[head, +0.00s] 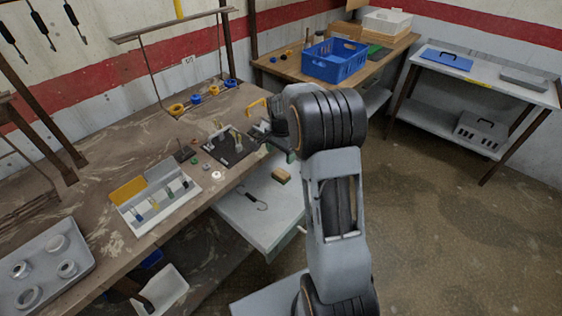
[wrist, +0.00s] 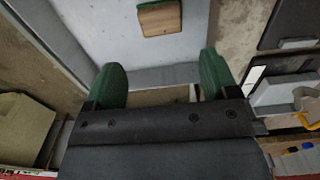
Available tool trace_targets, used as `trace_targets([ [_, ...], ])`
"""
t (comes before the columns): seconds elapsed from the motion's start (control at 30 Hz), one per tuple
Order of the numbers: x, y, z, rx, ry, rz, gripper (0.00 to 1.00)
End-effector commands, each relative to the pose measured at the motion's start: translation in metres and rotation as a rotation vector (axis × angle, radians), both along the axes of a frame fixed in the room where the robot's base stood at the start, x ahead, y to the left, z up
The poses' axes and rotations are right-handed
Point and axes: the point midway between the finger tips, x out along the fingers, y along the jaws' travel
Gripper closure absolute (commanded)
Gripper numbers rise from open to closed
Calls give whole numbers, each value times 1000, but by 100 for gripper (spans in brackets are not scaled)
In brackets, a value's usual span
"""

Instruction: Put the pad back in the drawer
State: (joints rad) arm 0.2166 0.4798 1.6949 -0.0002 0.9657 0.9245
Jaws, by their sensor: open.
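The pad (head: 281,176) is a small tan-brown block. It appears to lie inside the open pale-grey drawer (head: 232,209), near the drawer's back right. In the wrist view the pad (wrist: 158,19) shows a brown face with a green edge, apart from my fingers, on the drawer's grey floor (wrist: 100,25). My gripper (wrist: 161,78) has two green fingers spread wide with nothing between them. In the head view my gripper (head: 290,156) is above the drawer's back end, close to the pad, partly hidden by my own wrist.
A black hooked tool (head: 252,200) lies in the drawer. The workbench (head: 100,175) above holds a divided tray (head: 155,208), a dark plate with fittings (head: 232,150) and colored rings (head: 196,98). A blue crate (head: 335,62) stands on the far table. The floor at right is clear.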

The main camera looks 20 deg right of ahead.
Motion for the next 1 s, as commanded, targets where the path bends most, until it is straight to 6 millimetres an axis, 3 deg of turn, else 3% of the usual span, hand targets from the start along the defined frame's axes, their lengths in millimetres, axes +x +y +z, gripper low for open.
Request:
trace_targets([
  [0.13, -11, 10, 24, -5, -22, 71, 20],
  [0.23, -33, 27, 50, -16, -58, 202, 20],
  [0.4, -92, 62, 91, -48, -133, 511, 20],
  [0.5, -128, 78, 104, -75, -174, 687, 20],
  [0.73, -193, 100, 110, -133, -244, 996, 20],
  [1.0, -220, 105, 104, -165, -271, 1137, 20],
])
